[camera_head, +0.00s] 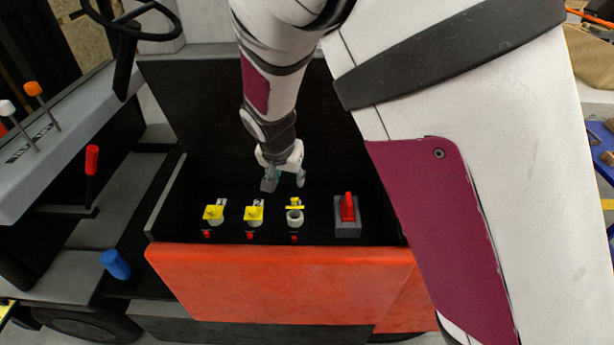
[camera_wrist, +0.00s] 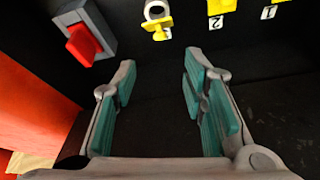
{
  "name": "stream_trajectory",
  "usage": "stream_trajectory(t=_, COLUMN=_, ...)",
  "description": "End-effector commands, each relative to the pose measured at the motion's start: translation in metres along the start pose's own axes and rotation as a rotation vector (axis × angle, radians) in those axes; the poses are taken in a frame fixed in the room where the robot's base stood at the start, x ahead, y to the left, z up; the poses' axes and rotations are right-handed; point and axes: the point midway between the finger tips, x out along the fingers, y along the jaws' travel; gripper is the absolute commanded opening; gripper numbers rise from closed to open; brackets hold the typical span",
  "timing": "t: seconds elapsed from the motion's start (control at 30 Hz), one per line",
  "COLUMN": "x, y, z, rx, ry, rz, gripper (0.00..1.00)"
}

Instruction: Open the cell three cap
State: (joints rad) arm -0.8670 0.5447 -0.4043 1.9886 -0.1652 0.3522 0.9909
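The third cell (camera_head: 295,217) is the rightmost of three in the black compartment. Its round white mouth shows uncovered, and its yellow cap (camera_head: 295,207) is tilted up at the far side of it. In the wrist view the white ring (camera_wrist: 155,11) is open to view and the yellow cap (camera_wrist: 160,30) stands off to one side of it. My gripper (camera_head: 284,184) is above and behind the cells, apart from them. In the wrist view my gripper (camera_wrist: 158,88) has its teal-padded fingers spread with nothing between them.
Yellow caps sit over cell one (camera_head: 213,212) and cell two (camera_head: 254,214). A red switch on a grey block (camera_head: 347,212) stands right of cell three. The raised black lid (camera_head: 200,115) is behind, and the orange front wall (camera_head: 280,283) bounds the compartment.

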Motion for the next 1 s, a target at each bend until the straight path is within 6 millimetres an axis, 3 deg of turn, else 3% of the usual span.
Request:
stream_trajectory(t=0.17, x=0.019, y=0.001, z=0.0, rx=0.002, ry=0.0, rz=0.003, gripper=0.39)
stream_trajectory(t=0.7, x=0.117, y=0.0, z=0.0, rx=0.0, ry=-0.001, rz=0.001, gripper=0.39)
stream_trajectory(t=1.0, x=0.137, y=0.0, z=0.0, rx=0.001, ry=0.0, rz=0.0, gripper=0.39)
